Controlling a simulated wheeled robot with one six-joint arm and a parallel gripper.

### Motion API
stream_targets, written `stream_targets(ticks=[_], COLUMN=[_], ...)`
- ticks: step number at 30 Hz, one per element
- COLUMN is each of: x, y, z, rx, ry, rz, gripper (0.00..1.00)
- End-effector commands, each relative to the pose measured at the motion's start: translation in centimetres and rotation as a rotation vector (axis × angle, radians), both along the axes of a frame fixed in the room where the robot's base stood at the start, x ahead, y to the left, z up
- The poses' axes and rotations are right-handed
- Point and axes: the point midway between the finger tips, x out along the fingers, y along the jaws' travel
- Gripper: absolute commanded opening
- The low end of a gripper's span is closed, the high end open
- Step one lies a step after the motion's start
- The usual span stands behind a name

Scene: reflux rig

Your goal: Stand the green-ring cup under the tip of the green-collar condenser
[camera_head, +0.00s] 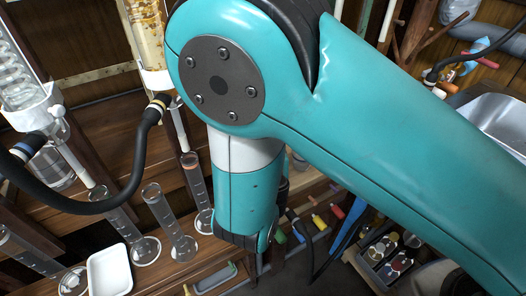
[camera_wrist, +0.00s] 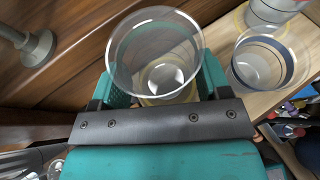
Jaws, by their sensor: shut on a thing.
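My gripper (camera_wrist: 163,82) is shut on a clear glass cup (camera_wrist: 152,42) in the wrist view, one teal finger on each side of it. I look down into its open mouth, and it looks empty. In the head view my arm hides the gripper's fingers and the cup. A coiled glass condenser (camera_head: 22,78) stands at the far left and a second glass column with yellowish filling (camera_head: 148,32) at the upper middle. I see no green collar on either.
A blue-ringed glass (camera_wrist: 262,62) stands on a wooden ledge beside the held cup. Several tall measuring cylinders (camera_head: 164,215) and a white tray (camera_head: 108,272) stand at the lower left. A black hose (camera_head: 95,205) loops across the columns. A metal basin (camera_head: 498,118) is at the right.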

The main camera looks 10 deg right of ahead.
Motion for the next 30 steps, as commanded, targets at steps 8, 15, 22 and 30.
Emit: stream_targets(ticks=[8, 15, 22, 30], x=[-0.12, -0.12, -0.13, -0.13], y=[-0.01, 0.00, -0.01, -0.02], z=[0.06, -0.20, -0.41, -0.41], rx=[0.000, 0.001, 0.001, 0.000], ry=[0.000, 0.000, 0.000, 0.000], rz=[0.000, 0.000, 0.000, 0.000], gripper=[0.48, 0.48, 0.48, 1.00])
